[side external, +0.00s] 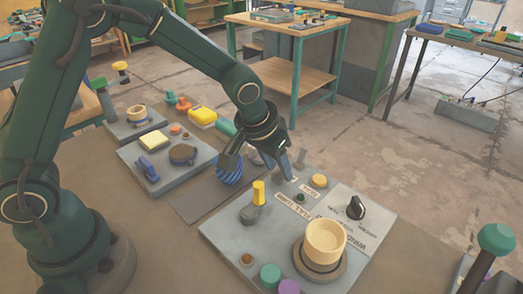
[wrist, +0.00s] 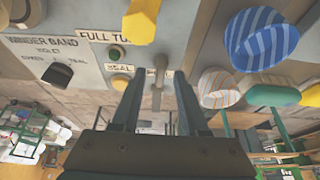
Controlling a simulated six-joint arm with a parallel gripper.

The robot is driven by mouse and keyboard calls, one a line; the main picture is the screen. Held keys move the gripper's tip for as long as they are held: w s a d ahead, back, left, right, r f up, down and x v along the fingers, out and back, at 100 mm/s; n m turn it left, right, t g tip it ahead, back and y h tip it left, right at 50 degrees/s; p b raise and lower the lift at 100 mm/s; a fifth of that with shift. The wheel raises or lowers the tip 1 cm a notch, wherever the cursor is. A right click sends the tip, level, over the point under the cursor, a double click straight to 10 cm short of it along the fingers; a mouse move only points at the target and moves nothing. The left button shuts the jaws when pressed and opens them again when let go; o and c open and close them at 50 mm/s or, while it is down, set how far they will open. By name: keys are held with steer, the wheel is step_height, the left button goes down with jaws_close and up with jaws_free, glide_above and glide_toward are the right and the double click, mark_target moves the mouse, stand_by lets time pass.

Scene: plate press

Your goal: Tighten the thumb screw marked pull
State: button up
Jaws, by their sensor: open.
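In the wrist view, a slim grey thumb screw (wrist: 157,92) stands out from the grey panel (wrist: 85,52) between my fingers. The label beside it begins with P; the rest is hidden. My gripper (wrist: 156,80) is open, one finger on each side of the screw, with visible gaps and no clear contact. In the side view, my gripper (side external: 258,172) hangs low over the far edge of the panel (side external: 225,232). A grey piece just beyond the right finger there looks like the screw, partly hidden.
A yellow lever (side external: 258,190), a yellow button (side external: 319,180), a small green button (side external: 300,197), a black knob (side external: 356,207) and a large beige knob (side external: 325,240) crowd the panel. A blue striped knob (side external: 230,170) stands close to the left finger.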

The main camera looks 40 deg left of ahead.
jaws_close()
steer(key=shift+m, duration=0.4)
steer(key=m+h, duration=0.1)
steer(key=m, duration=0.2)
steer(key=shift+a+h, duration=0.15)
steer(key=shift+h, duration=0.15)
steer(key=m, duration=0.2)
steer(key=m+g+h, duration=0.1)
steer(key=m, duration=0.2)
steer(key=shift+w+a+h, duration=0.1)
steer(key=shift+h, duration=0.2)
steer(key=m+g, duration=0.1)
steer(key=m, duration=0.3)
steer(key=shift+w+a+m+g+h, duration=0.1)
steer(key=shift+m+g+h, duration=0.3)
steer(key=m+g, duration=0.1)
steer(key=m, duration=0.3)
steer(key=shift+w, duration=0.1)
steer(key=shift+m+g, duration=0.3)
